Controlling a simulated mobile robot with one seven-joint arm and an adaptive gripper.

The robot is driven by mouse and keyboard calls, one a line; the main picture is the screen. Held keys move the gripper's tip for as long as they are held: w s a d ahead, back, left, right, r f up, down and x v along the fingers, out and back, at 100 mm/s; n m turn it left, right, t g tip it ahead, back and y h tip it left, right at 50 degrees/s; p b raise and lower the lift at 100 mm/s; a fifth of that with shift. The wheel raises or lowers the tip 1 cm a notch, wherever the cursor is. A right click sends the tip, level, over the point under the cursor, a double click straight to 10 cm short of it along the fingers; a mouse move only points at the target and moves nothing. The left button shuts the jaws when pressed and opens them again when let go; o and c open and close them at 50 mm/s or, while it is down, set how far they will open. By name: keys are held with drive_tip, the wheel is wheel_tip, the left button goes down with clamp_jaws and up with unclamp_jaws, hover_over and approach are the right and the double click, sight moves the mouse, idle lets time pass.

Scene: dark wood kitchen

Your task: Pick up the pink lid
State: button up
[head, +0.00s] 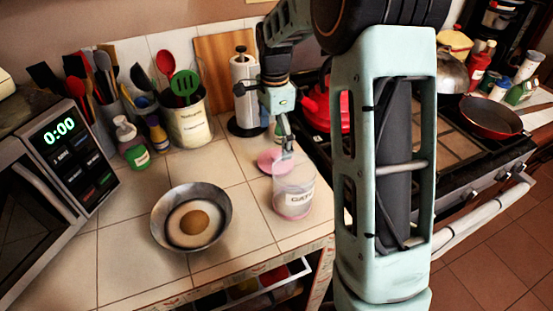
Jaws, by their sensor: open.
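The pink lid (268,160) lies on the tiled counter, just behind and left of a clear labelled canister (293,190) with some pink near its base. My gripper (287,152) points down from above, close to the lid's right side and over the canister's back rim. It is open and nothing shows between its fingers. The lid's right part is partly hidden by the gripper and canister. I cannot tell whether a finger touches the lid.
A metal bowl (163,232) with a round tan item in it stands front left. Utensil pots (192,120), a paper towel holder (242,90) and a red kettle (322,105) stand behind. A microwave (50,190) is at left. Counter between bowl and canister is clear.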

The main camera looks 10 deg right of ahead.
sight(276, 155)
drive_tip(key=shift+w+d+f, duration=0.1)
drive_tip(key=shift+f, duration=1.45)
drive_tip(key=shift+w+d+f, duration=0.1)
drive_tip(key=shift+f, duration=1.45)
drive_tip(key=shift+s+r, duration=0.1)
drive_tip(key=shift+s, duration=0.1)
drive_tip(key=c, duration=1.9)
drive_tip(key=shift+c, duration=1.2)
